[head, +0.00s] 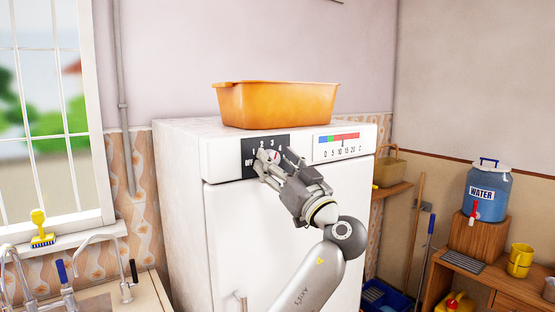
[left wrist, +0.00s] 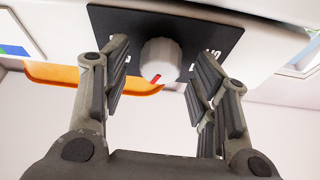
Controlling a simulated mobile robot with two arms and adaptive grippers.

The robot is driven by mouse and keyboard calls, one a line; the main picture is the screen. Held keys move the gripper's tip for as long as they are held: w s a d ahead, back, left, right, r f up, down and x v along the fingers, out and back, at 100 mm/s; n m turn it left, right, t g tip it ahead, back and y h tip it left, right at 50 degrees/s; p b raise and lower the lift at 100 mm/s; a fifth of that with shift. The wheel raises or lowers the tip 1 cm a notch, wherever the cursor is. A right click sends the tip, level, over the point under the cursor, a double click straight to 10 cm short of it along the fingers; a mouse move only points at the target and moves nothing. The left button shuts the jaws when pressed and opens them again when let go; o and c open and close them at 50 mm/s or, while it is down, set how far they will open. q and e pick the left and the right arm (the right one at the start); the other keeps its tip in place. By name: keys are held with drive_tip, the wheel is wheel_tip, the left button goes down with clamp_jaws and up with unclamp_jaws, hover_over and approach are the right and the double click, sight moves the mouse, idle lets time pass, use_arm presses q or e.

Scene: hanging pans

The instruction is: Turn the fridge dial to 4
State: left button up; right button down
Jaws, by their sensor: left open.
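The white fridge (head: 183,200) stands against the wall, with a black dial panel (head: 248,168) on its upper front. Which number the mark meets cannot be told. My left gripper (head: 270,160) is open at the panel, with its fingers on either side of the dial and visible gaps beside it. My right gripper is not in view.
An orange tub (head: 280,104) sits on the fridge above the panel. A white temperature scale (head: 341,146) is right of the dial panel. A sink counter with taps (head: 125,285) is at left. A wooden stand with a blue water container (head: 486,191) is at right.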

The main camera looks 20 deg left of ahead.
use_arm(q)
drive_tip(key=c, duration=1)
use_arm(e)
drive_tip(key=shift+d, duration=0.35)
use_arm(q)
drive_tip(key=shift+f+m, duration=0.1)
drive_tip(key=shift+m, duration=0.3)
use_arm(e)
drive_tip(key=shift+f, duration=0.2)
use_arm(q)
drive_tip(key=m+t+h, duration=0.1)
drive_tip(key=m, duration=0.2)
drive_tip(key=m+t+h+b, duration=0.1)
drive_tip(key=m, duration=0.2)
drive_tip(key=shift+s+h, duration=0.1)
drive_tip(key=shift+h, duration=0.3)
drive_tip(key=m, duration=0.1)
drive_tip(key=m+h+p, duration=0.1)
drive_tip(key=shift+r+m+t, duration=0.25)
drive_tip(key=shift+m+t, duration=0.05)
drive_tip(key=shift+f+m+h+p, duration=0.1)
drive_tip(key=shift+m+h+p, duration=0.35)
drive_tip(key=shift+m, duration=0.45)
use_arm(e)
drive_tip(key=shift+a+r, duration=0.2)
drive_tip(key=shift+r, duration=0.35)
